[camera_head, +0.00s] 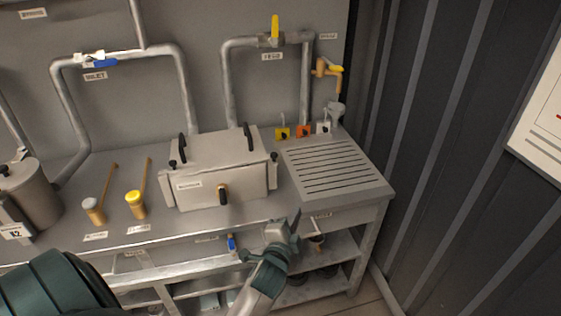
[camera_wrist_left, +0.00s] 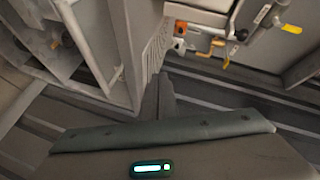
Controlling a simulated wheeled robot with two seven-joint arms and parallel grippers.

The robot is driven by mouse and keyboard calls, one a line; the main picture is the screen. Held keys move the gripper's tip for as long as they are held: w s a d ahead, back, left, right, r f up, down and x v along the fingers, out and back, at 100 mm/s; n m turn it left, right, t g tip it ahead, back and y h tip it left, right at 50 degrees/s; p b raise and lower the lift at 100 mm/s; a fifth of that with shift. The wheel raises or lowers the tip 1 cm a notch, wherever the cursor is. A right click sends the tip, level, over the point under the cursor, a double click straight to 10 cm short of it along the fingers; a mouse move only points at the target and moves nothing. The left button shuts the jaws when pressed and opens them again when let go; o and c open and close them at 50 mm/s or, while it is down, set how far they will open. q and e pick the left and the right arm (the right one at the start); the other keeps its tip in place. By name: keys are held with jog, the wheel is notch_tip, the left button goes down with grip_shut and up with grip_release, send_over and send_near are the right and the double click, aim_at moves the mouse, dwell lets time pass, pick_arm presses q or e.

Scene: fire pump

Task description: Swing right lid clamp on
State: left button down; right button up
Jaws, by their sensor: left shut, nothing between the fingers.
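The grey metal box (camera_head: 217,182) stands on the bench with its lid down, with two black handles on top and a black latch knob at its front. The right lid clamp (camera_head: 273,171) is at the box's right side, with a black knob at its upper end. A similar left clamp (camera_head: 173,177) is at the left side. I cannot tell whether the right clamp is over the lid's edge. My left gripper (camera_head: 296,220) is shut and empty, in front of the bench edge, below and right of the right clamp and apart from it. My right gripper is out of view.
A slotted drain board (camera_head: 335,169) lies right of the box. Pipes and valves (camera_head: 275,30) are on the back wall. The wrist view shows the bench side and orange and yellow valve handles (camera_wrist_left: 292,29).

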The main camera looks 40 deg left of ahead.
aim_at(273, 155)
pick_arm(q)
notch_tip(273, 155, up, 12)
jog(key=a+m+t+y, duration=0.1)
jog(key=a+t+y, duration=0.1)
jog(key=a, duration=0.1)
jog(key=shift+r, duration=0.2)
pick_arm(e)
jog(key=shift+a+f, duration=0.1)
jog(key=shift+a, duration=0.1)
